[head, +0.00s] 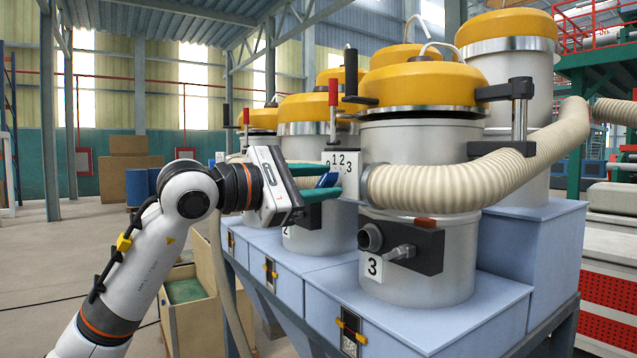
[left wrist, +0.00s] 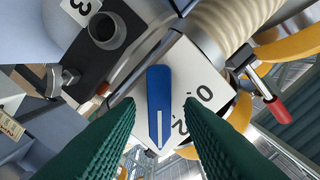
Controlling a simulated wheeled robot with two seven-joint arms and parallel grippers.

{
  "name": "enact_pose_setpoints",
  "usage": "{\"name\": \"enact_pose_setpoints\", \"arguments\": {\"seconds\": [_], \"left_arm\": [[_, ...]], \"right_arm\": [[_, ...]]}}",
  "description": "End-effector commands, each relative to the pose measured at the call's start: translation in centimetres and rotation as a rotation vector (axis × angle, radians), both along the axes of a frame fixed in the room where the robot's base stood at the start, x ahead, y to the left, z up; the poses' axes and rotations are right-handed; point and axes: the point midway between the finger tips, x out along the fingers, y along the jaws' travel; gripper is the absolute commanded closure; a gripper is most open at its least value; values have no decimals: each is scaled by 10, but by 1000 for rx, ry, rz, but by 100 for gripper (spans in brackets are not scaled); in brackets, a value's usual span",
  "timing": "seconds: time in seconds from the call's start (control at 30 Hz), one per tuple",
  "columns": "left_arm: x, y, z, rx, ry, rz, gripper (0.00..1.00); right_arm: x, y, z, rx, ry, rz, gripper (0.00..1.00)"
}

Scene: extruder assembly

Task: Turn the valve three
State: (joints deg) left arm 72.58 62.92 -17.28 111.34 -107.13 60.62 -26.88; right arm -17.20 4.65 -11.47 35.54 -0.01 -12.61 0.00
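The valve is a blue handle (head: 329,179) with a white line, on a white plate (head: 341,160) with printed digits, beside the front unit marked 3 (head: 372,268). In the left wrist view the blue handle (left wrist: 159,95) points down the picture, over the plate (left wrist: 207,78); a 0 and a partly covered digit show beside it. My left gripper (head: 318,183) reaches the plate from the left. Its two green fingers (left wrist: 155,118) stand on either side of the handle, with a visible gap on each side. My right gripper is not in view.
A ribbed beige hose (head: 470,180) runs right from the plate. A red-handled clamp (head: 333,100) stands just above it. Below are a black block with a pipe stub (head: 371,238) and the blue-grey bench (head: 430,318). Open floor lies to the left.

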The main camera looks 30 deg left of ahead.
Motion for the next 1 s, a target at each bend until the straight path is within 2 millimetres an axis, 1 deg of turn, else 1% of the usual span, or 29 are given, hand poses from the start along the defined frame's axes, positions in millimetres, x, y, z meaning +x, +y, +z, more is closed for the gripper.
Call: {"name": "enact_pose_setpoints", "arguments": {"seconds": [0.17, 0.27, 0.37, 0.5, 0.7, 0.83, 1.0], "left_arm": [[0, 0, 0, 0, 2, 0, 65], [-4, 2, -1, 0, 0, 1, 65], [-16, 8, -3, -1, -1, 3, 65], [-43, 19, -5, 1, -2, 4, 65], [-82, 35, -4, 0, -2, 4, 65], [-99, 42, -3, -1, -1, 3, 65], [-110, 46, -1, 0, 0, 0, 65]], "right_arm": [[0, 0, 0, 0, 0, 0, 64], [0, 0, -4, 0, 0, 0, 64], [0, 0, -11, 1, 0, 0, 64], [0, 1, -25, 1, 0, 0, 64], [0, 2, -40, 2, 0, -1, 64], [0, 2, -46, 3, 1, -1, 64], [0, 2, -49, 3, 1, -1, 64]]}}
